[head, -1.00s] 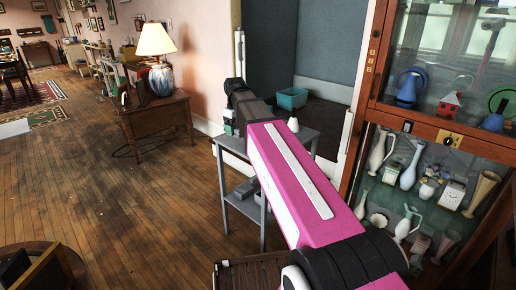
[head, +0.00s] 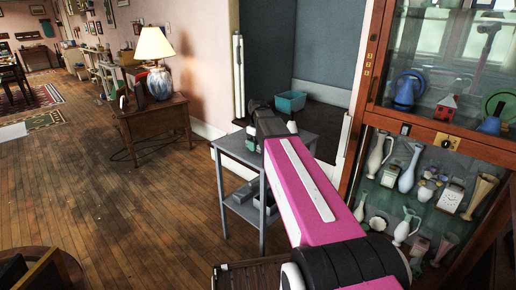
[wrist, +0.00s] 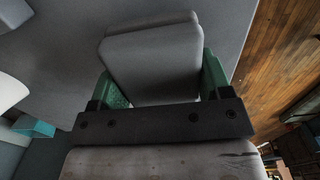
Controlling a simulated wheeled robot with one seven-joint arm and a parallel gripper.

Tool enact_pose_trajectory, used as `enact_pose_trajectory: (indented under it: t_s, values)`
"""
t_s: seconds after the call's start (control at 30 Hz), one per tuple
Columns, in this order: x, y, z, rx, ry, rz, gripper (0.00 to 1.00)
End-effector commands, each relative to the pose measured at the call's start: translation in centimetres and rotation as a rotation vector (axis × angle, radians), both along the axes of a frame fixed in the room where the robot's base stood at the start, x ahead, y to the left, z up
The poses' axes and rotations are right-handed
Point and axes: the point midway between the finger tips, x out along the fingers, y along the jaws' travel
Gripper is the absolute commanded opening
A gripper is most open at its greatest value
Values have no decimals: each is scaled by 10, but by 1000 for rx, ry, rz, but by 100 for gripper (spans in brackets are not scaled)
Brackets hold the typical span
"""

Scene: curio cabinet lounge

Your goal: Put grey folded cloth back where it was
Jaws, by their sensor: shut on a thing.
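The grey folded cloth (wrist: 152,62) is between the green fingers of my gripper (wrist: 165,85) in the wrist view. My gripper is shut on it. The cloth is over the grey top of a small two-level table (wrist: 60,75); I cannot tell whether it touches the top. In the head view my gripper (head: 251,142) is at the left part of the table (head: 231,149), and my arm hides much of the top. The cloth cannot be made out there.
A white object (head: 292,127) stands at the back of the tabletop. Grey items (head: 243,193) lie on the lower shelf. A teal bin (head: 291,101) is behind. A glass cabinet (head: 354,150) with vases stands right.

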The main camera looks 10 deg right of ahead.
Motion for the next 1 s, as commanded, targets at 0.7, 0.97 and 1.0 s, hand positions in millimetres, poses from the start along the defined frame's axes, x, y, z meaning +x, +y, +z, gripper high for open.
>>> enact_pose_trajectory:
  t_s: [0.7, 0.97, 1.0]
  values:
    - [0, 0, -20, 0, 0, 0, 97]
    - [0, 0, -17, 0, 0, 0, 97]
    - [0, 0, -15, 0, 0, 0, 97]
